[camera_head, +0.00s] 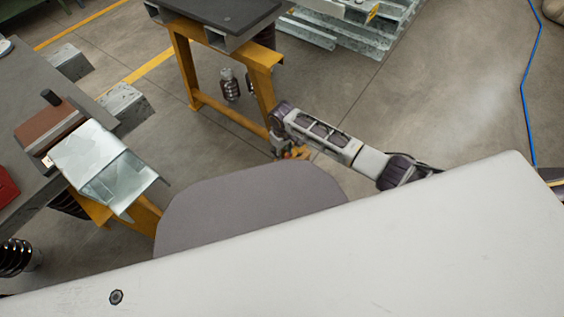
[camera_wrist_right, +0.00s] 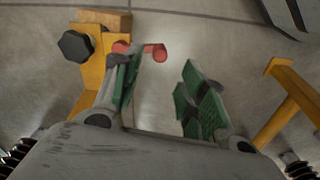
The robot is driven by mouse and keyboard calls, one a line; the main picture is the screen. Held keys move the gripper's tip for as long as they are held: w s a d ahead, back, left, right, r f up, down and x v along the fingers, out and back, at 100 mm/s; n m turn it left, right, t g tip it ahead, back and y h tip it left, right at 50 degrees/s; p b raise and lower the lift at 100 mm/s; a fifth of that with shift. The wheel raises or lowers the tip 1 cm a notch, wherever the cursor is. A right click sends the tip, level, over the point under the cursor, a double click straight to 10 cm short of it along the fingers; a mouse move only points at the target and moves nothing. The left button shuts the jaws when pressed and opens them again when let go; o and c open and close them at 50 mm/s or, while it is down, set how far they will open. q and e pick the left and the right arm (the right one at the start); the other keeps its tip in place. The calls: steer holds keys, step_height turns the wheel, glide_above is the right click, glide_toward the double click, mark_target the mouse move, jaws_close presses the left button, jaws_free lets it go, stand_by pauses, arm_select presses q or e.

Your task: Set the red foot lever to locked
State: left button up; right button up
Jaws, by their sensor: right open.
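The red foot lever (camera_wrist_right: 154,52) shows in the right wrist view, beside a yellow frame leg (camera_wrist_right: 92,72) with a black bolt or knob (camera_wrist_right: 75,46). My right gripper (camera_wrist_right: 163,68) is open, with green pads on its fingers. The left-hand finger overlaps part of the lever, and the lever's rounded end shows just to the right of that fingertip. I cannot tell whether they touch. In the head view the right gripper (camera_head: 290,151) is low beside the leg of a yellow-framed table (camera_head: 262,88), mostly hidden by my arm. My left gripper is not in view.
A second yellow bar (camera_wrist_right: 285,105) stands to the right in the wrist view. In the head view, a dark bench (camera_head: 30,75) with metal parts is at the left, and steel profiles (camera_head: 345,42) lie at the back. Open floor (camera_head: 445,90) is at the right.

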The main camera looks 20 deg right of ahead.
mark_target(286, 158)
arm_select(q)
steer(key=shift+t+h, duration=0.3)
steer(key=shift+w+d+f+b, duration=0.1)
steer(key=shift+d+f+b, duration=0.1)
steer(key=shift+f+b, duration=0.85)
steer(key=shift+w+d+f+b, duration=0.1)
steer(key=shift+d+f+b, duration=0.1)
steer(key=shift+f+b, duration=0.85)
arm_select(e)
steer(key=shift+f, duration=4.05)
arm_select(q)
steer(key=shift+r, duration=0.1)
arm_select(e)
jaws_close()
